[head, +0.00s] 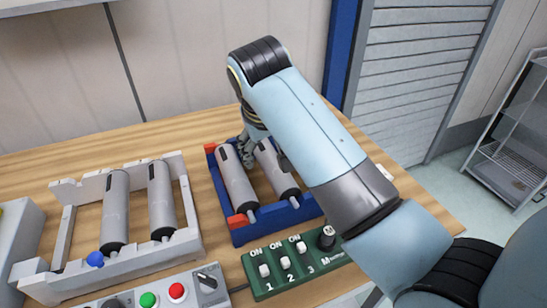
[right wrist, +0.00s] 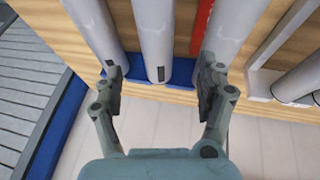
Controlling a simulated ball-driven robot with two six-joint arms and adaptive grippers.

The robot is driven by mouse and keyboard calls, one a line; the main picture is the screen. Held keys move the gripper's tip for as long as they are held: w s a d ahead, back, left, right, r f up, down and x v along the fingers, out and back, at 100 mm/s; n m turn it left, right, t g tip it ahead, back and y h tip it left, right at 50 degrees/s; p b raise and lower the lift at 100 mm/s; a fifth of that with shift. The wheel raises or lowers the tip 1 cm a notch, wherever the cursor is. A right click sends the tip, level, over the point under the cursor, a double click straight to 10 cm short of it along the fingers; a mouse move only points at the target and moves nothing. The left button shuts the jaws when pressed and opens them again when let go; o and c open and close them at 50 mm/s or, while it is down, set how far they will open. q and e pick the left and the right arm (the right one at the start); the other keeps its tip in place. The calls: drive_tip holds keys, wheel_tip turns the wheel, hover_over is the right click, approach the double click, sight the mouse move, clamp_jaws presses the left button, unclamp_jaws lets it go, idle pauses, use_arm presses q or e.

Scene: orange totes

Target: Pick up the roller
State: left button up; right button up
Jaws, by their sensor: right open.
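Two grey rollers lie side by side in a blue rack (head: 240,238) with red corner pieces in the head view: a left roller (head: 234,178) and a right roller (head: 281,176). The right one is partly hidden by my right arm. My right gripper (head: 252,152) is open over the far ends of these rollers. In the right wrist view its fingers (right wrist: 160,95) are spread apart, with the end of a middle roller (right wrist: 153,35) between them and slightly ahead. Other rollers flank it on the left (right wrist: 92,25) and right (right wrist: 232,25). My left gripper is not in view.
A white rack (head: 187,247) on the left holds two more grey rollers (head: 115,208) (head: 161,198). A green switch box (head: 292,283) and a grey button panel (head: 205,297) stand in front. A wall is close behind the wooden table (head: 90,145); a wire shelf (head: 510,165) stands right.

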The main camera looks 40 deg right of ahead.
sight(272, 161)
drive_tip(key=x, duration=0.3)
drive_tip(key=shift+s+f, duration=0.2)
drive_tip(key=shift+w+d+f, duration=0.15)
drive_tip(key=shift+f, duration=0.1)
drive_tip(key=x, duration=0.4)
drive_tip(key=shift+d+f+p, duration=0.2)
drive_tip(key=shift+f+p, duration=0.05)
drive_tip(key=shift+p, duration=0.05)
drive_tip(key=shift+f, duration=0.15)
drive_tip(key=c, duration=0.6)
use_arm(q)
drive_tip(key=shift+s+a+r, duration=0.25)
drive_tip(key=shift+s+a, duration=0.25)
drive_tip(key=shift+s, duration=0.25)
use_arm(e)
clamp_jaws()
